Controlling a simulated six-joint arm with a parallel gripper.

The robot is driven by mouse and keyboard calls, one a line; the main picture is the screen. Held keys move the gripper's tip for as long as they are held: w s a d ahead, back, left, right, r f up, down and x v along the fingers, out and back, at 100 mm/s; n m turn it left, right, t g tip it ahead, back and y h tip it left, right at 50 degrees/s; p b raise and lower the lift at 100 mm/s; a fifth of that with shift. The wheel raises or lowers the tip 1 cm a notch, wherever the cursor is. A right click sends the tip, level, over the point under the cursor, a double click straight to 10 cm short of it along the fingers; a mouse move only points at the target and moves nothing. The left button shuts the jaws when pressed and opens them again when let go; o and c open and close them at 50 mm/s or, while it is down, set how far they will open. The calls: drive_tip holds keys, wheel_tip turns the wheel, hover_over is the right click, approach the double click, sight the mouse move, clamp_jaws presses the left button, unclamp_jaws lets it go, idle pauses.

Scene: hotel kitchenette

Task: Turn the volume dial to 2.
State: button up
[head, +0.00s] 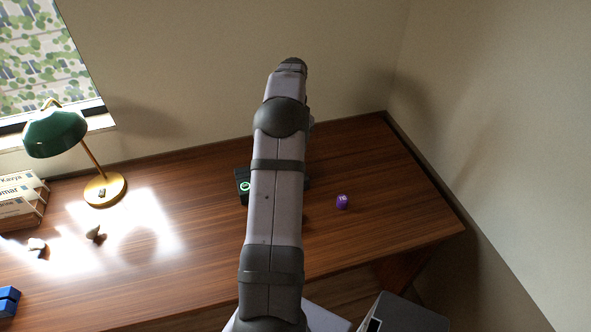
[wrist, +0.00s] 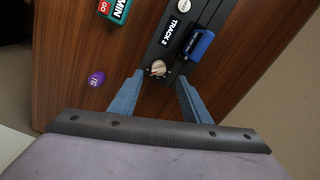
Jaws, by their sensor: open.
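The volume dial appears to be the small beige knob (wrist: 158,68) on a black panel (wrist: 165,45) in the wrist view. The panel carries the label "TRACK 2". My gripper (wrist: 160,77) is open, with its two blue fingers on either side of the knob's near side and nothing held between them. I cannot tell whether the fingers touch the knob, and its scale is too small to read. In the head view, my arm hides the knob and most of the dark device (head: 241,178); a green ring shows on its left part.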

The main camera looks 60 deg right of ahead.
drive_tip(key=shift+s+d+f, duration=0.15)
drive_tip(key=shift+s+d, duration=0.05)
drive_tip(key=shift+s, duration=0.05)
drive_tip(key=shift+f+p, duration=1)
drive_tip(key=shift+f, duration=2.65)
drive_tip(key=c, duration=1)
drive_tip(key=shift+c, duration=0.2)
